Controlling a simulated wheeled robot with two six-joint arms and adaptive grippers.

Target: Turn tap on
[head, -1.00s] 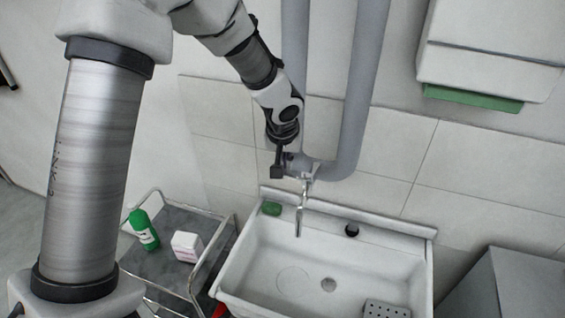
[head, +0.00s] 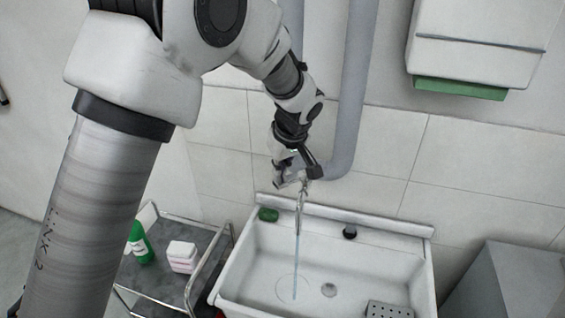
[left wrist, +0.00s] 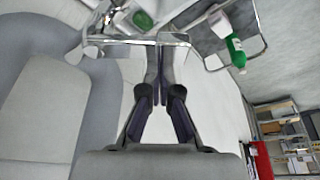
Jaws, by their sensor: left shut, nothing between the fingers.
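The metal tap (head: 301,192) sits on the wall above the white sink (head: 262,262). A thin stream of water (head: 296,265) falls from its spout into the basin. My left gripper (head: 283,181) is at the tap's body, just left of the spout. Its fingers are shut with nothing between them, as the left wrist view (left wrist: 159,98) also shows. In that view a chrome bar of the tap (left wrist: 130,40) crosses behind the fingertips. I cannot tell whether the fingers touch the tap, and its lever is not clear. My right gripper is out of view.
A green soap (head: 268,214) lies on the sink's back left corner. A trolley (head: 205,265) to the left holds a green bottle (head: 141,243) and a white-pink box (head: 182,256). Grey pipes (head: 352,110) run up the wall behind. A dispenser (head: 478,45) hangs at upper right.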

